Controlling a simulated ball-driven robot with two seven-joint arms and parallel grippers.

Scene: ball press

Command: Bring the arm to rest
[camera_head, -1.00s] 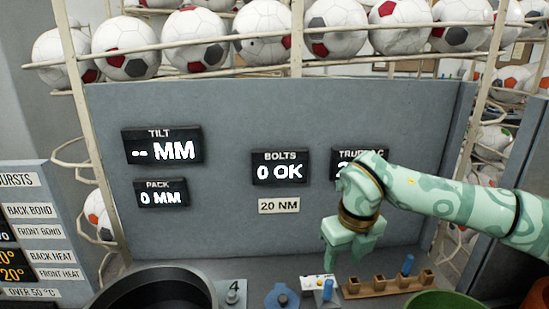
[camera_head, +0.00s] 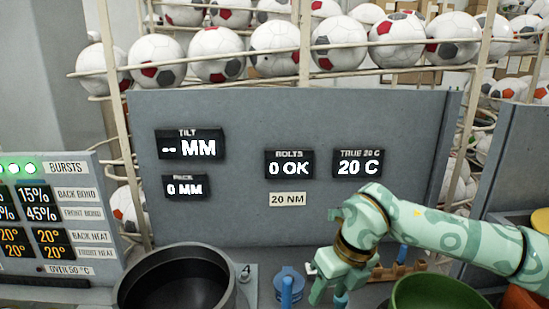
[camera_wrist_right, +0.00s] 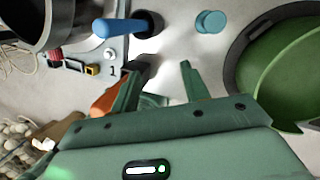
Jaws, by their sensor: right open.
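My right arm, pale green with darker patterns, comes in from the right in the head view. Its gripper (camera_head: 330,290) hangs low in front of the grey panel, left of a green bowl (camera_head: 438,296). In the right wrist view the two green fingers (camera_wrist_right: 160,80) stand apart with nothing seen between them. A blue-handled tool (camera_wrist_right: 120,27) lies beyond the fingers, and the green bowl (camera_wrist_right: 285,70) is at the right. My left gripper is in neither view.
A black round pot (camera_head: 178,280) stands left of the gripper. A blue-topped item (camera_head: 289,285) is close to its left, and a wooden rack (camera_head: 395,270) is partly hidden behind the arm. The grey panel (camera_head: 230,120) with displays stands behind; soccer balls fill racks above.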

